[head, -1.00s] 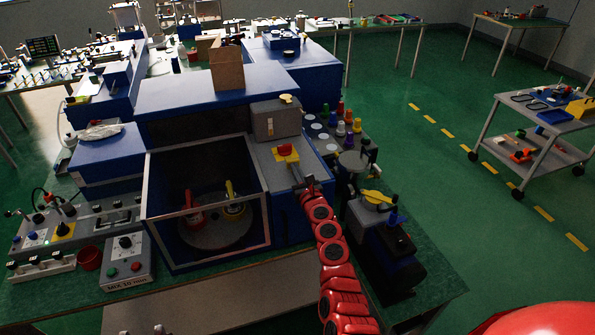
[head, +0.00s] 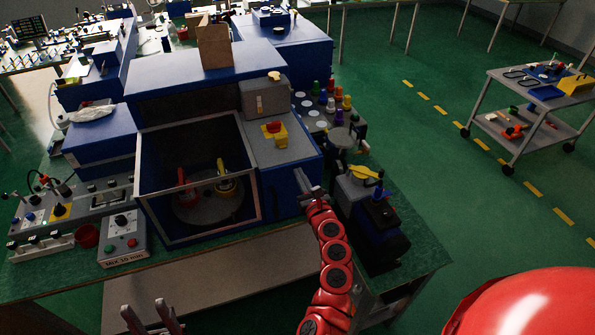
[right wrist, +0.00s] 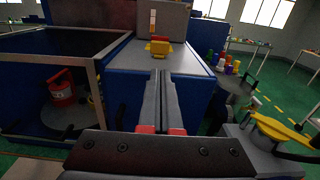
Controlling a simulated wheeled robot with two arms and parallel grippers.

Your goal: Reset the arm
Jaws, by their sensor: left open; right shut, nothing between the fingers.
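My right arm (head: 333,265) is red and reaches up from the bottom of the head view. Its gripper (head: 302,180) is shut and empty, in front of the blue press housing and below the red button on its yellow base (head: 274,130). In the right wrist view the closed fingers (right wrist: 160,78) point toward that button (right wrist: 159,47), apart from it. My left gripper (head: 150,308) is open and empty at the bottom left of the head view, in front of the bench edge.
The blue press (head: 205,72) has a framed chamber (head: 195,235) holding a red and a yellow item on a round plate. A grey control box (head: 124,240) stands left of it. A dark blue machine with a yellow lever (head: 366,172) stands close right of my right gripper.

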